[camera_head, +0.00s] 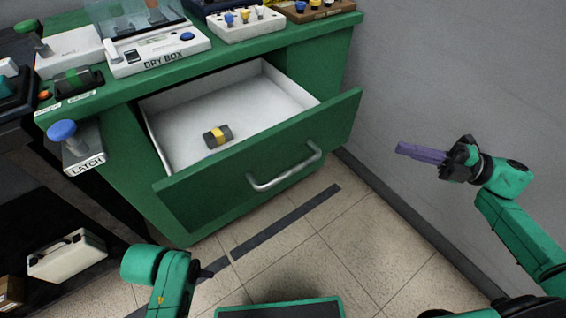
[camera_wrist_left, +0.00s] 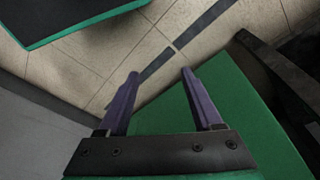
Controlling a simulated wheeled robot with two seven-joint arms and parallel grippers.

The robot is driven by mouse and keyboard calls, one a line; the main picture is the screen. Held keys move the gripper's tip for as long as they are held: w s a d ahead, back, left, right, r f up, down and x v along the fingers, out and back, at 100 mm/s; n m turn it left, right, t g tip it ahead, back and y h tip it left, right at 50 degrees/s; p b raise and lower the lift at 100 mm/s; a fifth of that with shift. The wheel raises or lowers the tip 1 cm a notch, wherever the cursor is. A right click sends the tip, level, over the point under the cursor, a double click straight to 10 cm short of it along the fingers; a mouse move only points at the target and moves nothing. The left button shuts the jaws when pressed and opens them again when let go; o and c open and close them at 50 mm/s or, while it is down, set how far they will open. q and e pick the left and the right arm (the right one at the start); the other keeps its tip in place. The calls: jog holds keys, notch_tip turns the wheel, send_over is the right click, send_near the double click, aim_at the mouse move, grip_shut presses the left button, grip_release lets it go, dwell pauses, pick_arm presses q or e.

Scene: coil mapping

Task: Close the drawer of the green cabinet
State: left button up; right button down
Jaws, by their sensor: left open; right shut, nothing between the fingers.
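The green cabinet (camera_head: 110,185) stands in the head view with its white-lined drawer (camera_head: 270,98) pulled well out. The drawer's green front (camera_head: 215,195) has a silver bar handle (camera_head: 285,170). A small dark cylinder with a yellow band (camera_head: 217,136) lies inside. My right gripper (camera_head: 402,149) is shut and empty, to the right of the drawer and apart from it. My left gripper's fingers (camera_wrist_left: 158,90) are spread and empty in the left wrist view, close to a green surface (camera_wrist_left: 250,120); contact cannot be told. In the head view my left gripper is mostly hidden behind its arm.
A grey wall (camera_head: 470,70) is close on the right. A dark shelf with a pale case (camera_head: 67,255) is at left.

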jog(key=s+a+n+g, duration=0.2)
jog(key=n+g, duration=0.1)
jog(key=b, duration=0.1)
send_near(327, 135)
jog(key=s+a+f, duration=0.1)
jog(key=s+a, duration=0.1)
jog(key=a, duration=0.2)
jog(key=w, duration=0.1)
jog(key=w+a+b, duration=0.1)
jog(key=shift+w+a+y, duration=0.15)
jog(key=shift+w+y, duration=0.25)
pick_arm(q)
jog(key=w+d+f+t+h, duration=0.1)
jog(key=w+d+f+t, duration=0.1)
jog(key=d, duration=0.3)
jog(key=shift+w+f+m+t+h, duration=0.2)
jog(key=shift+w+m+t+h, duration=0.15)
jog(key=shift+w, duration=0.25)
pick_arm(e)
jog(key=shift+w+a, duration=0.2)
jog(key=shift+w, duration=0.1)
pick_arm(q)
jog(key=shift+w, duration=0.1)
pick_arm(e)
jog(key=shift+w, duration=0.1)
